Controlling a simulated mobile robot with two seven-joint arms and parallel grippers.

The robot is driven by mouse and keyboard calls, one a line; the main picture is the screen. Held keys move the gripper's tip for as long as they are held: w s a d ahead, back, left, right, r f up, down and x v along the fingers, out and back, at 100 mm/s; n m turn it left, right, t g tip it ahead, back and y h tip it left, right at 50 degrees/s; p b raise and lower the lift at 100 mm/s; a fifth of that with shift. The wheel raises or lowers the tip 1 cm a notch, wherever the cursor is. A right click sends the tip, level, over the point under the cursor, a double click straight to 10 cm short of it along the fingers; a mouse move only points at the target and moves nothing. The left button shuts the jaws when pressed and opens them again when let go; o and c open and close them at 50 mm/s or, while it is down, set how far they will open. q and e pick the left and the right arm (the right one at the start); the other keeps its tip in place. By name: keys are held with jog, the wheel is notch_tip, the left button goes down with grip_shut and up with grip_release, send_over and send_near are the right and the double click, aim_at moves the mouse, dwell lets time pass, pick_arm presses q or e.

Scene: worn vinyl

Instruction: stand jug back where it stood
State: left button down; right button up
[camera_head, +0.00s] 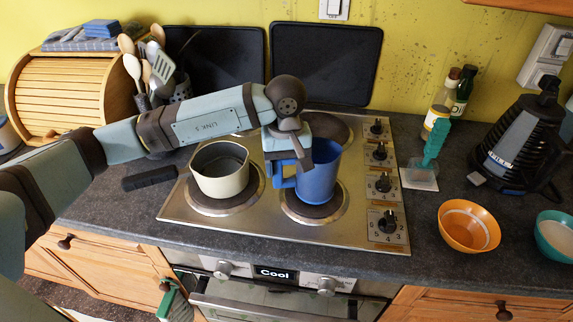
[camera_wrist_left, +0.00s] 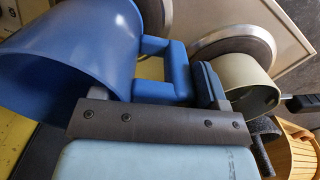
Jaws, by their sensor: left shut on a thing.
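The blue jug (camera_head: 320,174) is upright over the front right burner of the hob in the head view. I cannot tell whether its base touches the burner. My left gripper (camera_head: 289,163) is shut on the jug's handle, on the jug's left side. In the left wrist view the jug (camera_wrist_left: 65,45) fills the upper left, and its handle (camera_wrist_left: 180,75) reaches the left gripper's fingers (camera_wrist_left: 205,85). The jug's far side is hidden in that view. My right gripper is not in view.
A cream saucepan (camera_head: 221,171) stands on the front left burner, close to the jug. Hob knobs (camera_head: 383,183) are to the right. An orange bowl (camera_head: 468,227), a teal brush (camera_head: 435,142), bottles (camera_head: 441,105) and a black kettle (camera_head: 521,140) stand further right on the counter.

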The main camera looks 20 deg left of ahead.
pick_arm(q)
jog(key=shift+f+b, duration=0.7)
dwell(0.7)
jog(key=shift+c, duration=0.3)
grip_release()
jog(key=shift+r, duration=0.1)
jog(key=shift+w+a+r+p, duration=0.1)
jog(key=shift+r+p, duration=0.6)
jog(key=shift+r, duration=1.25)
jog(key=shift+w+r+p, duration=0.1)
jog(key=shift+r+p, duration=0.55)
jog(key=shift+r, duration=1.3)
notch_tip(320, 180, up, 14)
jog(key=shift+w+a+b, duration=0.25)
jog(key=shift+w+b, duration=0.1)
jog(key=shift+b, duration=0.1)
